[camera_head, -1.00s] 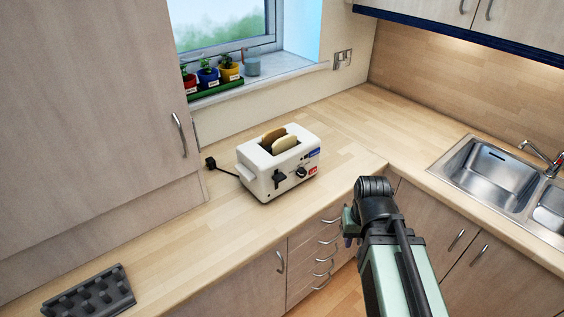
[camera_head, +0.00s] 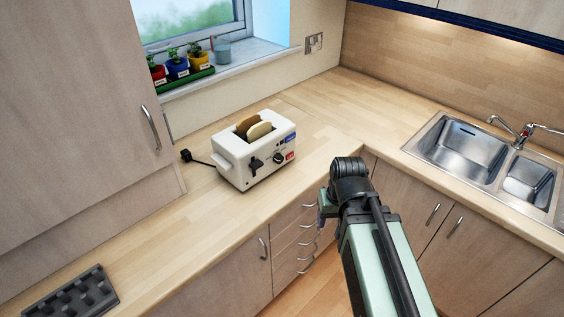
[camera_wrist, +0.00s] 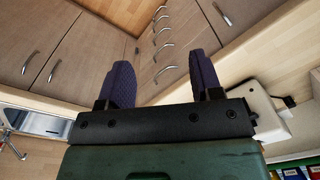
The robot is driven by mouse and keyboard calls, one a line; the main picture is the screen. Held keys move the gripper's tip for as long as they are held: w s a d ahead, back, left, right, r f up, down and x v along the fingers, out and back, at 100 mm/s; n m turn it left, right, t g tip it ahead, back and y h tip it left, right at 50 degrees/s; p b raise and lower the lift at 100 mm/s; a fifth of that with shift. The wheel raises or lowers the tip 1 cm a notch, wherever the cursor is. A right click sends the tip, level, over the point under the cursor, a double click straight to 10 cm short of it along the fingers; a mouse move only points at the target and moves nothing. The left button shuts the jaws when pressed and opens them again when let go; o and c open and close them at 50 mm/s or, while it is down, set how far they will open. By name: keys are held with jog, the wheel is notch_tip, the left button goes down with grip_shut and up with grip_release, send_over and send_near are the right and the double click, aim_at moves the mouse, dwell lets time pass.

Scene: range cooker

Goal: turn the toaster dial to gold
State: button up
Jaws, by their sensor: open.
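The white toaster (camera_head: 236,164) stands on the wooden worktop with two slices of bread (camera_head: 254,128) in its slots. The dial's marks are too small to read. My gripper shows in the wrist view (camera_wrist: 161,85) with its two purple fingers apart and nothing between them. In the head view my arm is in front of the drawers, right of the toaster and apart from it. Part of the toaster (camera_wrist: 268,112) shows at the right of the wrist view.
A steel sink (camera_head: 462,155) with a tap (camera_head: 526,131) is at the right. Potted plants (camera_head: 178,66) stand on the window sill. A dark rack (camera_head: 72,298) lies at the front left. The worktop around the toaster is mostly clear.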

jog(key=shift+o, duration=0.2)
jog(key=w+a+f+t+y+b, duration=0.2)
jog(key=w+a+f+y+b, duration=0.2)
jog(key=w+f+b, duration=0.3)
jog(key=shift+a+f+n+b, duration=0.45)
jog(key=shift+f+b, duration=0.2)
jog(key=shift+b, duration=0.25)
jog(key=m+t+y+b, duration=0.55)
jog(key=t+b, duration=0.65)
jog(key=b, duration=0.5)
send_near(281, 160)
jog(key=shift+y, duration=0.25)
jog(key=x, duration=0.9)
jog(key=shift+w+f, duration=0.2)
jog(key=shift+c, duration=0.4)
